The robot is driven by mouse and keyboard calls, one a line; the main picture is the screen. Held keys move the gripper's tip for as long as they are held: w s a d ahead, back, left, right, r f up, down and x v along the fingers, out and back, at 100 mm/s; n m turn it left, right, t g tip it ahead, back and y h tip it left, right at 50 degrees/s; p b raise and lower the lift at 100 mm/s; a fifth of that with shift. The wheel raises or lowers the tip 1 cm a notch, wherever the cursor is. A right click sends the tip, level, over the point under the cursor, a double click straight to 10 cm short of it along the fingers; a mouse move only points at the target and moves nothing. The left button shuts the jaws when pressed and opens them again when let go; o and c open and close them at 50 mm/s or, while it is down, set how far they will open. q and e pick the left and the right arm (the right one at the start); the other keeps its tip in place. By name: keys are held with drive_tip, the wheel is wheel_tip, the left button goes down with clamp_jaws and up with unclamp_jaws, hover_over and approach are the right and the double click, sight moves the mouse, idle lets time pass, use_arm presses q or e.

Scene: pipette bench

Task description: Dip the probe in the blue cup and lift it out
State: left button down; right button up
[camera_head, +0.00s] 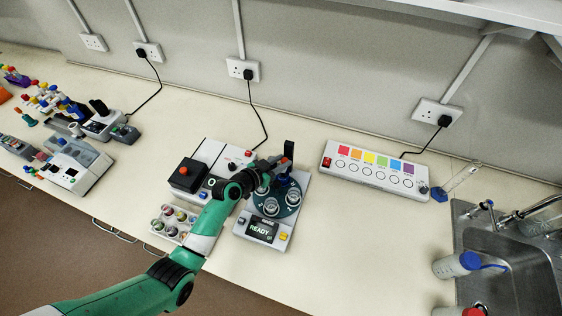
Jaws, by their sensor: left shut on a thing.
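My left gripper (276,163) is at the end of the green arm, over the back of a round dark teal carousel (281,211) on a white device. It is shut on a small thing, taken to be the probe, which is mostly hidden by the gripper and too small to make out. Clear cups (270,206) stand on the carousel. A blue patch (284,181) shows just below the gripper and may be the blue cup; whether the probe touches it cannot be told. My right gripper is out of view.
A black post (289,151) rises behind the carousel. A tray of small jars (173,222) and a box with a red knob (184,173) stand left. A colour-swatch panel (375,172) and sink (520,262) are right.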

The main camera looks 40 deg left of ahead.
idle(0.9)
use_arm(q)
wheel_tip(320, 180, up, 6)
drive_tip(key=p, duration=0.4)
drive_tip(key=shift+f, duration=0.1)
drive_tip(key=c, duration=0.6)
unclamp_jaws()
drive_tip(key=shift+s, duration=0.1)
